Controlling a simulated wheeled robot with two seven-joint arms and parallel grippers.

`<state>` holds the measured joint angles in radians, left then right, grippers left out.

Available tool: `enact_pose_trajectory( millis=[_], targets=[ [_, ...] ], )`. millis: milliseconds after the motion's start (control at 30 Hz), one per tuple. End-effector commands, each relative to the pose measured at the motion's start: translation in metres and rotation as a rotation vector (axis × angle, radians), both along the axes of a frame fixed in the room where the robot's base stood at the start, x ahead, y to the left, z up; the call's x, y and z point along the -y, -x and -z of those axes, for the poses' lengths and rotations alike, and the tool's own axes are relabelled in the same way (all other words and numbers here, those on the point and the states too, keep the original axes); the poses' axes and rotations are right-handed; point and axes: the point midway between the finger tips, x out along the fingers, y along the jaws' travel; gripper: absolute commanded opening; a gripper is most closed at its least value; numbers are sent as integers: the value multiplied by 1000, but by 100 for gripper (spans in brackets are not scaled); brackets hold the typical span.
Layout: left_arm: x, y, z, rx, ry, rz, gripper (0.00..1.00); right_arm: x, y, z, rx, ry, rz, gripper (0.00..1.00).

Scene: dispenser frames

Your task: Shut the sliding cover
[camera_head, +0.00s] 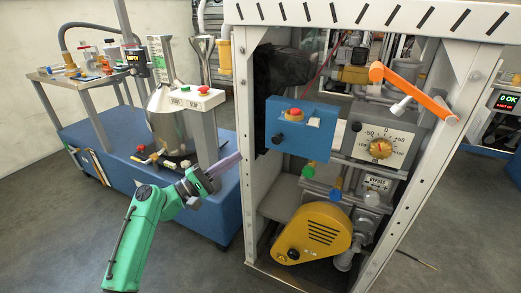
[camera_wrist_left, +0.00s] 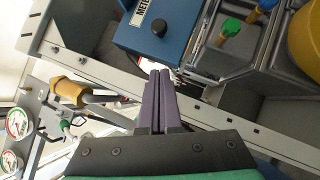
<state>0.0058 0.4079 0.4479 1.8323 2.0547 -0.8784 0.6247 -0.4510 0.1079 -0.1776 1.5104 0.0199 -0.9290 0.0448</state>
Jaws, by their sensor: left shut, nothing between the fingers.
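My left gripper (camera_head: 238,158) is at the front left of the white dispenser frame (camera_head: 243,150), left of and below the blue box (camera_head: 300,127). Its purple fingers are closed together and empty; they also show in the left wrist view (camera_wrist_left: 159,73), pointing at the frame post below the blue box (camera_wrist_left: 160,30). A dark glossy panel (camera_head: 280,82) stands behind the blue box at the left of the opening. I cannot tell for sure whether this panel is the sliding cover. My right gripper is not in view.
An orange bar (camera_head: 412,93) slants across the upper right of the opening. A dial unit (camera_head: 385,140) and a yellow guard (camera_head: 312,232) sit inside the frame. A blue cart (camera_head: 205,210) with a metal vessel (camera_head: 172,120) stands at left. Front floor is clear.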

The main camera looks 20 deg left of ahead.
Motion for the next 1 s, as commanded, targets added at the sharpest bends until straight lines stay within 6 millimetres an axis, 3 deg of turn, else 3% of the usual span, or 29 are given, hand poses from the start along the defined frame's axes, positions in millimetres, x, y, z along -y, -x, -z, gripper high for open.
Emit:
enact_pose_trajectory(
  millis=[233, 500, 1000],
  targets=[
    [30, -43, -20, 1, -1, 0, 0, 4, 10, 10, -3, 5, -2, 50],
    [63, -46, -35, -2, -2, -2, 0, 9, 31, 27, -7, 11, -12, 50],
    [70, -45, -34, -3, -1, -2, 0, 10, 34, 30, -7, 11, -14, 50]
  ],
)
